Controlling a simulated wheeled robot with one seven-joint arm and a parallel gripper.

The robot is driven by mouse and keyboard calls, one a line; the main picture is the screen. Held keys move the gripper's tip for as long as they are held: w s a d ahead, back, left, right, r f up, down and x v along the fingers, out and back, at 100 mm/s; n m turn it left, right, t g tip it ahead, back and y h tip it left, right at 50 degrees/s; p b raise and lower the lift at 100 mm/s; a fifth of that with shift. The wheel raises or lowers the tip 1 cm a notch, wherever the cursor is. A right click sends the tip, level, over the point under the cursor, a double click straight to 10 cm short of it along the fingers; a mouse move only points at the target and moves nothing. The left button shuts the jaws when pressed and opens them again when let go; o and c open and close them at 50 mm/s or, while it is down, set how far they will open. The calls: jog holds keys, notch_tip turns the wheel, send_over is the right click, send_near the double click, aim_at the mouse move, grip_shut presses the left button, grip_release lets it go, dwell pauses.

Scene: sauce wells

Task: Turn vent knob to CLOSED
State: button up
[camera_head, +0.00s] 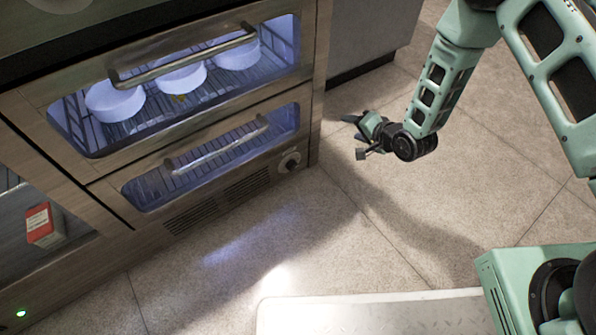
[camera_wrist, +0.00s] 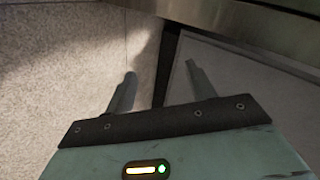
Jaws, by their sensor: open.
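The vent knob (camera_head: 289,161) is a small round metal knob low on the right end of the oven front, beside the lower drawer window. Its setting is too small to read. My gripper (camera_head: 358,136) is to the right of the knob, in front of the cabinet's right side and apart from the knob. In the wrist view, my gripper (camera_wrist: 160,85) shows its two fingers spread with nothing between them. The knob does not show in the wrist view.
The upper oven drawer (camera_head: 185,75) holds several white bowls behind glass and has a bar handle. The lower drawer (camera_head: 215,155) has a similar handle (camera_head: 218,146). A red and white box (camera_head: 40,226) is behind glass at left. The floor (camera_head: 330,235) in front is clear.

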aim_at(295, 168)
jog(key=s+a+f+m+t+y, duration=0.1)
jog(key=s+f+m+y, duration=0.1)
jog(key=s+f, duration=0.3)
jog(key=s+a+f+m+t+y, duration=0.1)
jog(key=s+a+f+m+y, duration=0.1)
jog(key=s+f+m, duration=0.2)
jog(key=s+a+f+m+t+y, duration=0.1)
jog(key=s+a+f+m+t, duration=0.1)
jog(key=s+f, duration=0.3)
jog(key=shift+s+a+f+m+y, duration=0.15)
jog(key=shift+s+m, duration=0.25)
jog(key=shift+s, duration=0.4)
jog(key=shift+s+d+f+m+y, duration=0.1)
jog(key=shift+s+f+m+y, duration=0.25)
jog(key=shift+s, duration=0.4)
jog(key=shift+w+a+b, duration=0.25)
jog(key=shift+a+b, duration=0.1)
jog(key=b+x, duration=0.8)
jog(key=x, duration=0.7)
jog(key=shift+w+f, duration=0.1)
jog(key=shift+w, duration=0.1)
jog(key=shift+w+a, duration=0.35)
jog(key=shift+w, duration=0.1)
jog(key=c, duration=1)
